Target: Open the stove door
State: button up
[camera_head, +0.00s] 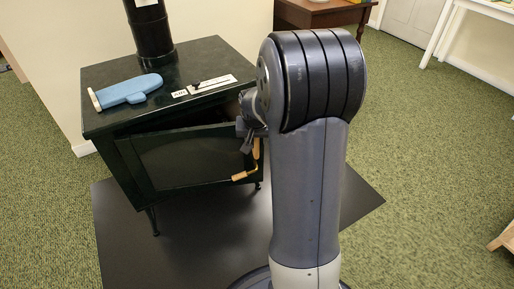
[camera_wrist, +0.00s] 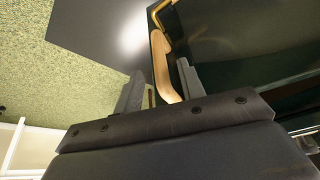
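The dark green stove (camera_head: 105,97) stands on a black floor plate at the left. Its glass-fronted door (camera_head: 195,158) is ajar: the dark gap above it widens toward the right, and its left side meets the stove. A wooden handle (camera_head: 245,175) is on the door's right side. My gripper (camera_head: 247,134) is at the door's right edge by the handle, partly hidden by my arm. In the wrist view, the handle (camera_wrist: 165,62) lies between the two spread fingers of my gripper (camera_wrist: 160,85), close to the right finger, with space beside the left one.
A blue oven mitt (camera_head: 130,89) and a small tool on a white strip (camera_head: 205,85) lie on the stove top beside the black flue pipe (camera_head: 150,32). The black floor plate (camera_head: 120,225) extends in front. Green carpet (camera_head: 430,150) is open to the right.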

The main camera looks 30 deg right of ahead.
aim_at(257, 143)
jog(key=b+x, duration=0.1)
jog(key=x, duration=0.4)
jog(key=shift+w+d+f, duration=0.1)
jog(key=shift+w+f, duration=0.05)
jog(key=shift+f, duration=0.15)
jog(key=shift+c, duration=0.4)
grip_shut()
